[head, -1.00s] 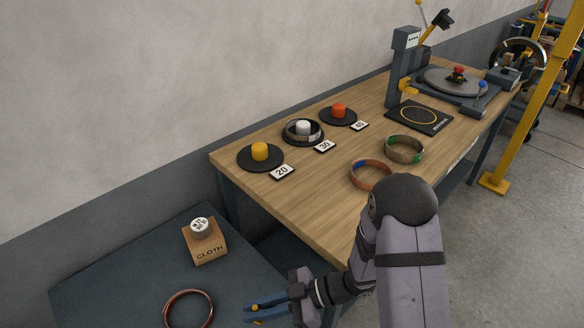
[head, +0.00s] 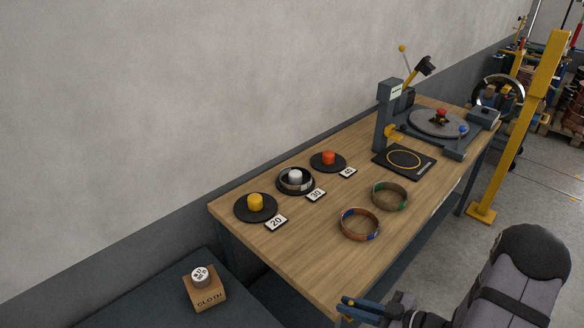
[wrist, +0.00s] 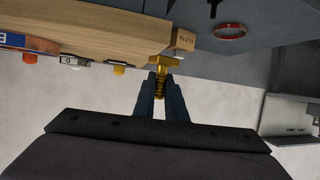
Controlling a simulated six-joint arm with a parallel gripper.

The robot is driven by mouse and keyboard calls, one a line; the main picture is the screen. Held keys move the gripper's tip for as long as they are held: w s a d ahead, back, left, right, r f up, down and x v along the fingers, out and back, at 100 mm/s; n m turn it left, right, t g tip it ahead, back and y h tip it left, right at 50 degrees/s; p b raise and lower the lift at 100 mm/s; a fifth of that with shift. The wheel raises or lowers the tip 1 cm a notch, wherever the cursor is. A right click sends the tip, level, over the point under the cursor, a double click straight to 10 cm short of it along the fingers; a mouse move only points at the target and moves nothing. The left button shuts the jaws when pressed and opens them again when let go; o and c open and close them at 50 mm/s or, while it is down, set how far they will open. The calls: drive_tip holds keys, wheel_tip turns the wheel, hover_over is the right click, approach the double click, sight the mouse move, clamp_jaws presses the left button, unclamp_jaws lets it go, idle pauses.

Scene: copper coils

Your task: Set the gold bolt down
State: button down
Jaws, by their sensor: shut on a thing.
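The gold bolt shows in the wrist view (wrist: 162,64), its wide head beyond my fingertips and its threaded shank between them. My gripper (wrist: 160,92) is shut on that shank. In the head view my gripper (head: 358,308) is at the bottom edge, by the near edge of the wooden bench (head: 310,240). Only small gold bits show there between the blue fingers. I cannot tell the gap between the bolt and any surface.
A cloth block (head: 206,294) stands on the dark table (head: 135,306) at lower left. Two coils, copper (head: 359,237) and green-marked (head: 389,207), lie on the bench. Pegged discs with number cards line its back edge. A yellow post (head: 520,130) stands at right.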

sight(353, 303)
drive_tip(key=shift+d+r, duration=0.15)
drive_tip(key=shift+r, duration=0.05)
wheel_tip(353, 303, up, 5)
drive_tip(key=shift+f, duration=0.1)
drive_tip(key=w+a+f+b, duration=0.1)
drive_tip(key=w+b, duration=0.1)
drive_tip(key=w+a+f+b, duration=0.1)
drive_tip(key=w+f+b, duration=0.1)
drive_tip(key=w+a+f+b, duration=0.1)
drive_tip(key=w+a+b, duration=0.1)
drive_tip(key=shift+f, duration=0.15)
drive_tip(key=shift+m+t, duration=0.4)
drive_tip(key=w+a+b, duration=0.2)
drive_tip(key=a, duration=0.1)
drive_tip(key=w+a+b, duration=0.2)
drive_tip(key=a+b, duration=0.1)
drive_tip(key=w+a+b, duration=0.2)
drive_tip(key=a, duration=0.1)
drive_tip(key=shift+a+f, duration=0.15)
drive_tip(key=shift+f, duration=0.15)
drive_tip(key=s+a+r+t+b, duration=0.1)
drive_tip(key=a+r+b, duration=0.1)
drive_tip(key=a+b, duration=0.5)
drive_tip(key=s+a+r+b, duration=0.1)
drive_tip(key=a+r+b, duration=0.2)
drive_tip(key=a, duration=0.8)
wheel_tip(353, 303, down, 18)
drive_tip(key=shift+w+d+r+m+h, duration=0.15)
drive_tip(key=shift+d+r+m+h, duration=0.1)
drive_tip(key=shift+m+h, duration=0.15)
